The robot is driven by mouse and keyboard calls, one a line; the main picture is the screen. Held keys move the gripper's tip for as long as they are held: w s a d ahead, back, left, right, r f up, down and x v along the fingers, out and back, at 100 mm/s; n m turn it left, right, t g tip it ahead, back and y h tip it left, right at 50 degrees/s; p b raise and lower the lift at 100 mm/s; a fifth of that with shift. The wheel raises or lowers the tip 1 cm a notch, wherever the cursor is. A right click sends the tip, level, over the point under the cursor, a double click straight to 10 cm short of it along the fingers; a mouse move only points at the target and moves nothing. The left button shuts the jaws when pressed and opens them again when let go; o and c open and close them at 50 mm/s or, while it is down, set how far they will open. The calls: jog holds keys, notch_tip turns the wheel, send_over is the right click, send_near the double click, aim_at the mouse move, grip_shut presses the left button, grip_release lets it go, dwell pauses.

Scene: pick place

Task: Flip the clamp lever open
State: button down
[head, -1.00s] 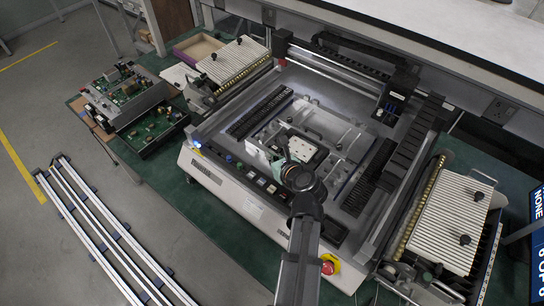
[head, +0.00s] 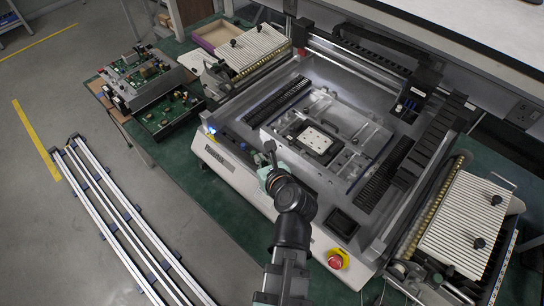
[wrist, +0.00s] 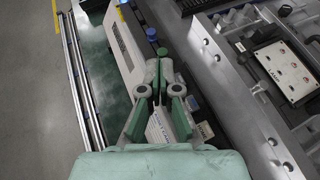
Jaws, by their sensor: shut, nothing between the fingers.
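The clamp fixture (head: 283,124) is a clear-and-metal plate in the middle of the machine bed. It carries a black frame with a white board (head: 316,140), also at the right of the wrist view (wrist: 284,70). Small dark knobs and handles sit around the board. I cannot tell for sure which is the clamp lever. My gripper (head: 270,150) is in front of the fixture, over the machine's front control strip, apart from the board. In the wrist view my gripper (wrist: 160,66) has its green-padded fingertips together, with nothing between them.
Coloured buttons, including a blue one (wrist: 162,51), line the front strip near my fingertips. A metal rail (wrist: 235,90) stands between my gripper and the board. A red emergency button (head: 337,260) is at the front right. A gantry (head: 350,62) spans the back.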

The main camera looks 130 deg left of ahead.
jog(key=shift+d+r, duration=0.25)
jog(key=shift+d, duration=0.25)
jog(key=shift+d+r, duration=0.25)
jog(key=shift+d, duration=0.2)
